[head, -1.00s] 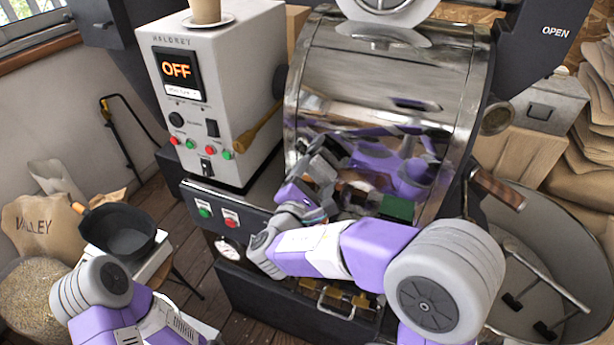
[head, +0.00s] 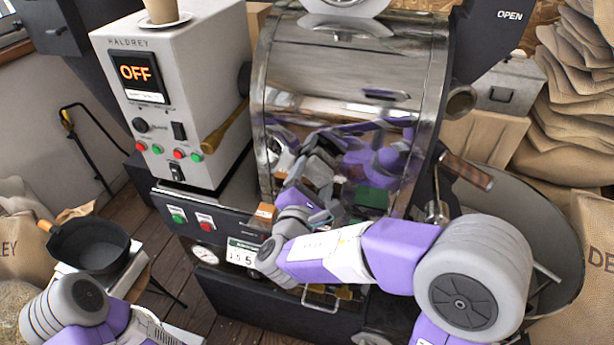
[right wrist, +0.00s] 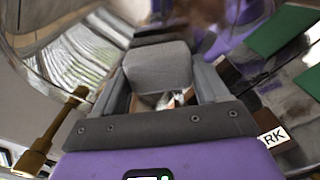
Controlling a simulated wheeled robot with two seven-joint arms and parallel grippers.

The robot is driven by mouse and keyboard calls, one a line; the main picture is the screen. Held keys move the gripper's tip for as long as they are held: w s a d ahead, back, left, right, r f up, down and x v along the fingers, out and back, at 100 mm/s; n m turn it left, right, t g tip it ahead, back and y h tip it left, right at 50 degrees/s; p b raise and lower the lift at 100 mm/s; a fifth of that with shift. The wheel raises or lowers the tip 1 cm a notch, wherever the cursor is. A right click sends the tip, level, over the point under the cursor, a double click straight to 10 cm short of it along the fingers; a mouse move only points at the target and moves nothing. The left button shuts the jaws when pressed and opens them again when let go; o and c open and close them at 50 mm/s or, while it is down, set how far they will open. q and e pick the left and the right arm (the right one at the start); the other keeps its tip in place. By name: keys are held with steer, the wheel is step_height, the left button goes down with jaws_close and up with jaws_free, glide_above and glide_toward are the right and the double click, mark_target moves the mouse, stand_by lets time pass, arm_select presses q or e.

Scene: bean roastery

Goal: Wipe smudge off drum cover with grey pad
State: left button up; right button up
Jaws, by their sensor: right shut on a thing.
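The drum cover (head: 345,75) is a shiny, curved metal sheet on the front of the roaster. It reflects my purple arm and the room. My right gripper (head: 316,172) is in front of its lower left part. In the right wrist view, my right gripper (right wrist: 160,82) is shut on the grey pad (right wrist: 158,68), a soft rounded block whose face points toward the metal. I cannot tell whether the pad touches the cover. I cannot pick out the smudge for sure among the reflections. My left arm shows at the lower left; its gripper is out of view.
The control box (head: 190,90) with an OFF display stands left of the drum, a cup (head: 160,10) on top. A wooden-handled lever (head: 225,128) sticks out between them. The round cooling tray (head: 530,225) is at right, a black pan (head: 90,245) at lower left.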

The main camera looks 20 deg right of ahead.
mark_target(283, 162)
steer(key=shift+s+d, duration=0.7)
steer(key=shift+d, duration=0.35)
steer(key=shift+s+d, duration=0.7)
steer(key=shift+d, duration=0.3)
steer(key=shift+s+d, duration=0.7)
steer(key=shift+d, duration=0.35)
steer(key=shift+a, duration=0.1)
steer(key=shift+w+a, duration=1.45)
steer(key=shift+a, duration=0.65)
steer(key=shift+w+a, duration=1.45)
steer(key=shift+a, duration=0.65)
steer(key=shift+w+a, duration=1.45)
steer(key=shift+a, duration=0.65)
steer(key=shift+v, duration=2.95)
steer(key=v, duration=0.3)
